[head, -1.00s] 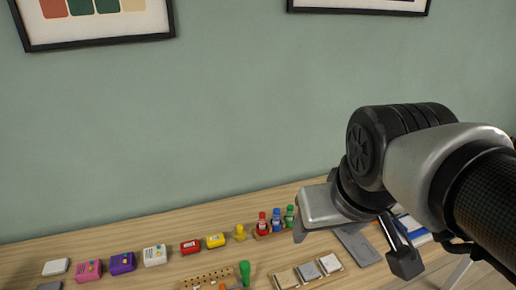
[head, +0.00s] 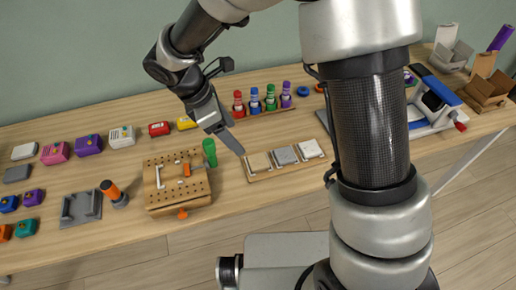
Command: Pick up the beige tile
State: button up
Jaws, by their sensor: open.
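The beige tile (head: 258,162) lies flat at the left end of a shallow wooden tray (head: 270,177). A grey tile (head: 284,155) and a whitish tile (head: 309,149) lie beside it to the right. My gripper (head: 238,149) is open and empty. It reaches down from the upper left, with its visible finger just up and left of the beige tile in the picture. The gap between the fingers is hard to see from this side. I cannot tell how high the tip is above the table.
A pegboard block (head: 178,196) and a green-handled tool (head: 209,152) stand left of the tray. Red, blue, green and purple bottles (head: 270,98) stand behind it. My own arm covers the table to the right. Bare wood lies in front of the tray.

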jog(key=b, duration=0.2)
send_near(258, 161)
jog(key=f, duration=0.1)
jog(key=d+f, duration=0.1)
jog(key=shift+s+f, duration=0.25)
jog(key=shift+f, duration=0.05)
jog(key=x, duration=0.5)
jog(key=shift+w+b, duration=0.35)
jog(key=shift+c, duration=0.2)
jog(key=c, duration=1.1)
